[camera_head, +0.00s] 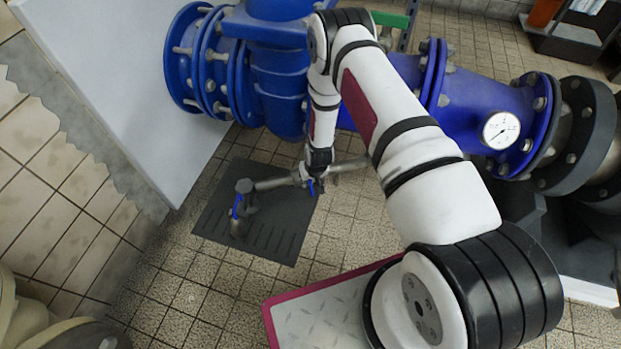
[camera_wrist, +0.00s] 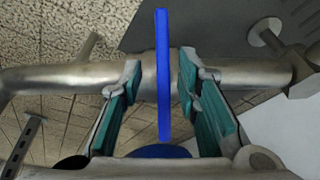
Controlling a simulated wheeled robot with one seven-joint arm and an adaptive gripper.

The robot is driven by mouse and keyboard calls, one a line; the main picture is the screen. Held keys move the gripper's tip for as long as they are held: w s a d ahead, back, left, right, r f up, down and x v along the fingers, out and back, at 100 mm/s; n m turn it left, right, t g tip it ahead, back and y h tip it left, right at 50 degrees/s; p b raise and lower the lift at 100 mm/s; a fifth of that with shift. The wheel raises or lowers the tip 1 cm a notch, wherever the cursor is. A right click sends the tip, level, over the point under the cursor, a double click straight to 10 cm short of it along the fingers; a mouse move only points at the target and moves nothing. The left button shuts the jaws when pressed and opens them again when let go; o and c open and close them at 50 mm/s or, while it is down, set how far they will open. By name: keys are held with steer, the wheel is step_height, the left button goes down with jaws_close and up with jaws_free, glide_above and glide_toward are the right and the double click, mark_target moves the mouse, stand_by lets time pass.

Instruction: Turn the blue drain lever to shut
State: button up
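The blue drain lever (camera_wrist: 163,75) is a flat upright bar between my gripper's fingers (camera_wrist: 160,84) in the wrist view. A gap shows on each side of it, so my open fingers straddle it without visibly gripping. The lever stands in front of a grey metal drain pipe (camera_wrist: 70,77) that crosses the view. In the head view my gripper (camera_head: 318,176) points down at this pipe (camera_head: 275,183), and a bit of the blue lever (camera_head: 311,187) shows at its tip. My gripper hides most of the lever there.
The drain pipe runs left to an elbow with a second small blue part (camera_head: 237,206) above a dark floor grate (camera_head: 275,235). A large blue pipe (camera_head: 480,105) with a gauge (camera_head: 501,130) lies behind my arm. A white wall panel (camera_head: 125,85) stands at the left.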

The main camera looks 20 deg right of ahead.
steer(key=v, duration=1.2)
stand_by(0.3)
steer(key=s+r+g, duration=0.1)
steer(key=s+r, duration=0.3)
steer(key=r, duration=1.2)
steer(key=s+r, duration=0.4)
steer(key=r, duration=1.3)
steer(key=s+r+g, duration=0.1)
steer(key=s+r, duration=0.4)
steer(key=s, duration=0.5)
steer(key=s+r+p, duration=0.1)
steer(key=s+r, duration=0.4)
steer(key=s, duration=0.5)
steer(key=s+r+g, duration=0.1)
steer(key=s+r, duration=0.4)
steer(key=s, duration=0.4)
step_height(320, 180, up, 35)
steer(key=t+p, duration=0.3)
steer(key=p, duration=3.1)
steer(key=shift+s+r+n+t, duration=0.2)
steer(key=shift+n+t, duration=0.1)
steer(key=shift+t, duration=0.1)
